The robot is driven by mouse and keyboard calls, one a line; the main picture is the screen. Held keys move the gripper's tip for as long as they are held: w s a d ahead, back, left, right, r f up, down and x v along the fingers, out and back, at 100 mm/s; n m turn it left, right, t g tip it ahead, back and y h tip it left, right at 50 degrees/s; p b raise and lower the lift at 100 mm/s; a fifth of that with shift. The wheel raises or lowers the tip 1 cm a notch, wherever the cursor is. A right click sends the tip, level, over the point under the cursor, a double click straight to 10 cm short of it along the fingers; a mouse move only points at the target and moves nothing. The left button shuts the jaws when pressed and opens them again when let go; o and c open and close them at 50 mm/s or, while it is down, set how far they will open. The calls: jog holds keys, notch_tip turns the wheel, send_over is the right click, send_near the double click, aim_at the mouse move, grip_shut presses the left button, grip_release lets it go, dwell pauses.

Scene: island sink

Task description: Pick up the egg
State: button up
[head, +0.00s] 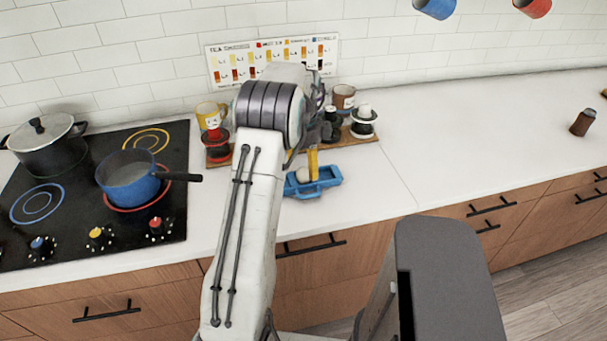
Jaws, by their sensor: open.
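A small pale egg (303,174) lies in a blue tray (327,178) on the white counter, in the middle of the head view. My gripper (304,163) is at the tray, partly hidden behind my arm. A yellow upright part, apparently one of its fingers, stands right beside the egg on its right. The gripper is open. The other finger is hard to make out. Whether any finger touches the egg cannot be told.
Behind the tray, a wooden board (364,136) bears cups and small stands. A blue pan (130,181) and a dark pot (47,146) stand on the black stove at left. The counter right of the tray is clear up to a brown bottle (582,122).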

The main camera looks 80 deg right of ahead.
jog(key=shift+f, duration=1.4)
jog(key=shift+o, duration=0.2)
jog(key=c, duration=0.9)
